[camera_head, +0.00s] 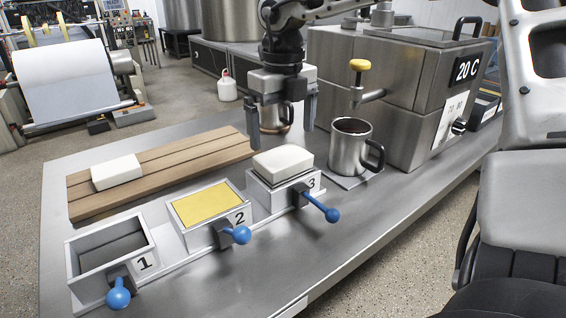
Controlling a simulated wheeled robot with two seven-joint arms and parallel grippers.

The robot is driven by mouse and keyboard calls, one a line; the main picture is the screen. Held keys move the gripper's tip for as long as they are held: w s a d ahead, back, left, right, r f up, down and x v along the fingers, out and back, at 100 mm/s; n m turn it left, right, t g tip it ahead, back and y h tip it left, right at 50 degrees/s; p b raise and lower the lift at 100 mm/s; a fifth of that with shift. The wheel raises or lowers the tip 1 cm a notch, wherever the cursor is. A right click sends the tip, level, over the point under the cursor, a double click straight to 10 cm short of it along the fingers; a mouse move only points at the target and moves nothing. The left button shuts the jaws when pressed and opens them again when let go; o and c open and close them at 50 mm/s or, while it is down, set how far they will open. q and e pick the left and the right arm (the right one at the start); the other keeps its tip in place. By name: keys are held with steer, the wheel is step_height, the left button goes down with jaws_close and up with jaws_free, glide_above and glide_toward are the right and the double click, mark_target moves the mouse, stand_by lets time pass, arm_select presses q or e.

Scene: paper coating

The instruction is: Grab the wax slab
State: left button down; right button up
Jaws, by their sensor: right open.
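A white slab (283,159) sits on the box marked 3 (270,193), standing above its rim. Another white slab (117,172) lies on the wooden board (203,158) at the left. I cannot tell which white slab is the wax one. A yellow slab or filling (203,203) is in the box marked 2 (192,229). My right gripper (282,138) points down, open and empty, with its fingers apart just above and behind the slab at box 3. My left gripper is not in view.
The box marked 1 (106,249) looks empty. Blue-knobbed levers (325,211) stick out in front of the boxes. A metal mug (349,148) of dark liquid stands right of box 3, and another mug (275,117) is behind my gripper. A steel tank (388,75) stands behind.

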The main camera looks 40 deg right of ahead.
mark_target(283, 155)
step_height(283, 155, down, 6)
steer(key=shift+s+a+r, duration=0.1)
steer(key=shift+s+a, duration=0.05)
stand_by(0.3)
steer(key=c, duration=0.8)
